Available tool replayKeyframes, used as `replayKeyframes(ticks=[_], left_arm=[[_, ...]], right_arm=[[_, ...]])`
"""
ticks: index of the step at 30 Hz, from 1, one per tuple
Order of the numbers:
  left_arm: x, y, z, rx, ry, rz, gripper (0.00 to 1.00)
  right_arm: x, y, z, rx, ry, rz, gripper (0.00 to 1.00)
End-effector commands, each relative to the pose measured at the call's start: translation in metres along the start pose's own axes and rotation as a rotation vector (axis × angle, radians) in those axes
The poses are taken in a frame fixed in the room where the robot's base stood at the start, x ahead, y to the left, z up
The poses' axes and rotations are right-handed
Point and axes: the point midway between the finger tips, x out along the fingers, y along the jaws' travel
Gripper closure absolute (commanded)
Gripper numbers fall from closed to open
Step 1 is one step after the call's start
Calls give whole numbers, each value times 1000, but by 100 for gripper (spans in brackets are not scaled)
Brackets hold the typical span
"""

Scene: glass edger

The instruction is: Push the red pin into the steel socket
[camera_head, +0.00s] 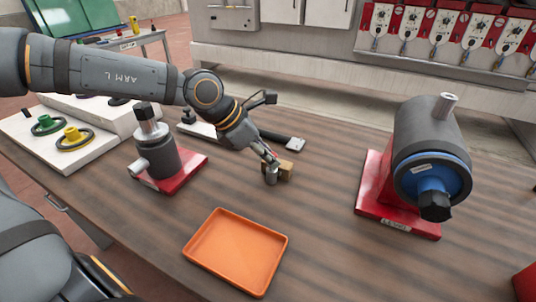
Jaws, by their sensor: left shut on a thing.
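My left gripper (269,160) reaches down to the middle of the table. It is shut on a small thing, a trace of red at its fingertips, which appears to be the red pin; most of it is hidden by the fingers. Directly below the fingertips stands a small grey metal cylinder (271,176), which looks like the steel socket. It is upright beside a small wooden block (287,169). I cannot tell whether the pin touches the socket or has entered it. My right gripper is not in view.
An orange tray (236,252) lies in front. A large grey cylinder machine with a blue ring (432,172) stands on a red base to the right. A smaller grey unit (156,158) is to the left. Bare wooden table (325,215) lies between tray and machine.

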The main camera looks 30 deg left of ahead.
Motion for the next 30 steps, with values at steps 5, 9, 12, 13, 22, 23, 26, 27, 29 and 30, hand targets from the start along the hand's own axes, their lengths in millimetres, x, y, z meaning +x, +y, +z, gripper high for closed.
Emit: replayKeyframes(ticks=[5, 9, 12, 13, 22, 23, 26, 27, 29, 30], left_arm=[[5, 0, -3, 0, 0, 0, 100], [8, 0, -5, 0, 0, 0, 100], [10, 0, -7, 0, 0, 0, 100], [10, 0, -7, 0, 0, 0, 100], [10, 0, -7, 0, 0, 0, 51], [10, 0, -7, 0, 0, 0, 51], [10, 0, -7, 0, 0, 0, 51], [10, 0, -7, 0, 0, 0, 51], [10, 0, -7, 0, 0, 0, 51], [10, 0, -7, 0, 0, 0, 51]], right_arm=[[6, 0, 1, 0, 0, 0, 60], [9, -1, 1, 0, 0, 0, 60], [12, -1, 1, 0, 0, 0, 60], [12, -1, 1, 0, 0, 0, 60], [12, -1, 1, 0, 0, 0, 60], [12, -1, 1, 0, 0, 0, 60], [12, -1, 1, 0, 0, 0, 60], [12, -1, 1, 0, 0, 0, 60], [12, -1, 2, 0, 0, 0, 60], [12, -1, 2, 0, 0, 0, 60]])
